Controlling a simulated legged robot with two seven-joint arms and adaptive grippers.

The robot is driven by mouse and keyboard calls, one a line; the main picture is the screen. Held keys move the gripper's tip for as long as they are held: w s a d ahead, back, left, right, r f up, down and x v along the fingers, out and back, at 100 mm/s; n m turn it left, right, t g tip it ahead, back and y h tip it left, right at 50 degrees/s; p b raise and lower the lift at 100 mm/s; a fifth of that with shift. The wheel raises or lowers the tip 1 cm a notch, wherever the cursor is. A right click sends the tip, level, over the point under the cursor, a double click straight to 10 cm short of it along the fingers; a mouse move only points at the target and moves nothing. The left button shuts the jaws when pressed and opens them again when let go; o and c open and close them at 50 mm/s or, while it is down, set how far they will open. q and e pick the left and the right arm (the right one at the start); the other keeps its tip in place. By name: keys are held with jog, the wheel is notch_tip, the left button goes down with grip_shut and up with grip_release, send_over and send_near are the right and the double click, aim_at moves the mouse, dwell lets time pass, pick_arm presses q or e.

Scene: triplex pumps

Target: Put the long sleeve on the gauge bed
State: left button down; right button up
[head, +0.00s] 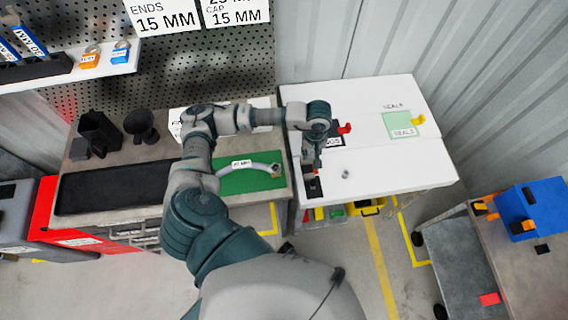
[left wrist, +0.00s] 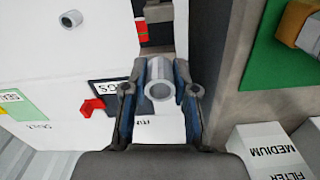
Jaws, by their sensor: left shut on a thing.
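My left gripper (head: 312,168) is over the left side of the white table, near its front edge. In the left wrist view its fingers (left wrist: 160,88) are shut on a grey hollow sleeve (left wrist: 159,78), whose open end faces the camera. A second grey sleeve (head: 345,174) stands apart on the white table; it also shows in the left wrist view (left wrist: 72,18). A small black block (head: 314,188) at the table's front edge is just below the gripper; I cannot tell whether it is the gauge bed. My right gripper is not in view.
The white table (head: 400,165) has a dark labelled pad with a red piece (head: 345,129) and a green seals pad (head: 402,124). Left of it, a grey bench holds a green mat (head: 245,182) with a curved hose.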

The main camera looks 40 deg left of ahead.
pick_arm(q)
send_over(308, 170)
jog(key=shift+m, duration=0.3)
jog(key=f, duration=0.4)
jog(key=shift+d+f, duration=0.5)
jog(key=shift+f, duration=0.45)
jog(key=f, duration=0.1)
jog(key=a+f, duration=0.1)
jog(key=f, duration=0.1)
jog(key=shift+a+f, duration=0.3)
jog(key=shift+a, duration=0.25)
jog(key=c, duration=1.1)
grip_release()
jog(key=shift+d, duration=0.15)
jog(key=shift+o, duration=1)
jog(key=shift+d, duration=0.5)
jog(key=shift+d+r, duration=0.1)
jog(key=shift+r, duration=0.25)
jog(key=r, duration=1)
jog(key=shift+a+r, duration=0.25)
jog(key=shift+r, duration=0.1)
jog(key=shift+d+r, duration=0.2)
jog(key=shift+r, duration=0.2)
jog(key=shift+a, duration=0.1)
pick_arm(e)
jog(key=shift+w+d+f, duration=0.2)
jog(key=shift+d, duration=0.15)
